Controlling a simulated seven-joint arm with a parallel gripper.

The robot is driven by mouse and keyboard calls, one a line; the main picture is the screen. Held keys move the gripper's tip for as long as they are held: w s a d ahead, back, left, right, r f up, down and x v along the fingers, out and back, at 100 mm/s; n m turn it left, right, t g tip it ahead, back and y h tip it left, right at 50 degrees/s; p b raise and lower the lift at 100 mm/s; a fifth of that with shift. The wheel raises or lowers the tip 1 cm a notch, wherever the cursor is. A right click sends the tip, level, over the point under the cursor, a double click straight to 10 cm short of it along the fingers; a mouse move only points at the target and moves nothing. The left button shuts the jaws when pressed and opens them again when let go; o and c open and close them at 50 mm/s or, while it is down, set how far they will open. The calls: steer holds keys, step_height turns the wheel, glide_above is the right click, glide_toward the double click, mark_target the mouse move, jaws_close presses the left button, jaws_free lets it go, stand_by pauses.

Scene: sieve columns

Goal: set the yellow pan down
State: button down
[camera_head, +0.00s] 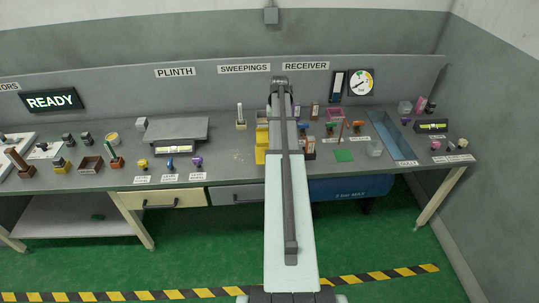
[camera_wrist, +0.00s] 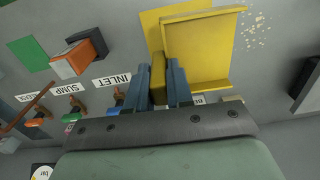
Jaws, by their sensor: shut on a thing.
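The yellow pan (camera_wrist: 203,45) is a flat tray with raised edges, at the upper middle of the wrist view. My gripper (camera_wrist: 158,80) has two blue fingers closed on the pan's narrow yellow handle piece. In the head view my arm covers my gripper and much of the pan, so only a yellow part (camera_head: 261,142) shows left of the arm. I cannot tell whether the pan touches the bench or is held just above it. No contents show in the pan's visible part.
Pale crumbs (camera_wrist: 255,28) lie on the bench beside the pan. An orange and black block (camera_wrist: 78,60) and the INLET label (camera_wrist: 112,80) are on the other side. A plinth with a level (camera_head: 176,137) stands left. A blue trough (camera_head: 393,135) is at the right.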

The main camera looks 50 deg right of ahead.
steer(key=shift+w+d+f, duration=0.1)
steer(key=shift+d+f, duration=0.15)
steer(key=shift+f, duration=1.4)
steer(key=shift+w+d+f, duration=0.1)
steer(key=shift+d+f, duration=0.15)
steer(key=shift+f, duration=1.45)
steer(key=shift+w+d+f, duration=0.1)
steer(key=shift+d+f, duration=0.15)
steer(key=shift+f, duration=1.4)
steer(key=shift+f, duration=0.1)
steer(key=c, duration=1)
jaws_free()
step_height(320, 180, up, 12)
